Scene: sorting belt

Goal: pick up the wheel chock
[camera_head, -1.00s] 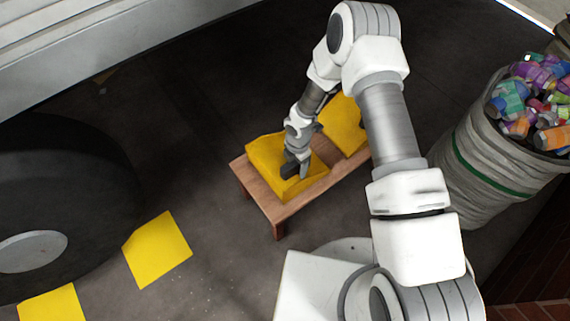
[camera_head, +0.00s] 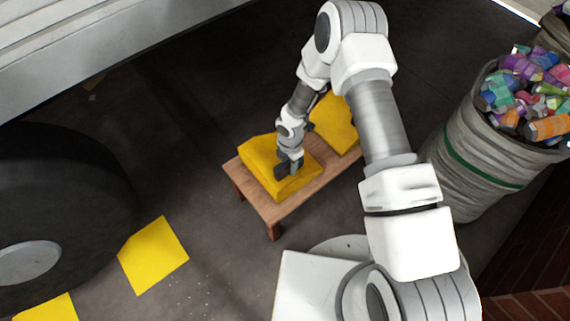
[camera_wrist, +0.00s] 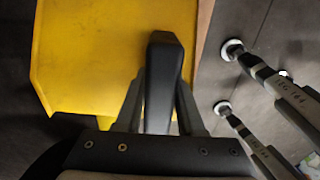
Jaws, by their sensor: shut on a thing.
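The wheel chock (camera_head: 262,157) is a yellow wedge-like block at the left end of a low wooden bench (camera_head: 290,210). My gripper (camera_head: 289,167) comes down over its near right part and is shut on it. I cannot tell whether the chock still touches the bench. In the wrist view the chock (camera_wrist: 85,60) fills the upper left and middle, with a dark finger (camera_wrist: 163,85) in front of it. The other finger is hidden, as is the grip itself. A second yellow chock (camera_head: 337,125) lies on the bench's right end, partly behind my arm.
A large black tyre (camera_head: 70,190) stands at left, with yellow floor patches (camera_head: 153,255) beside it. A grey sack (camera_head: 478,150) full of crushed cans (camera_head: 530,90) stands at right. Dark floor beyond the bench is open.

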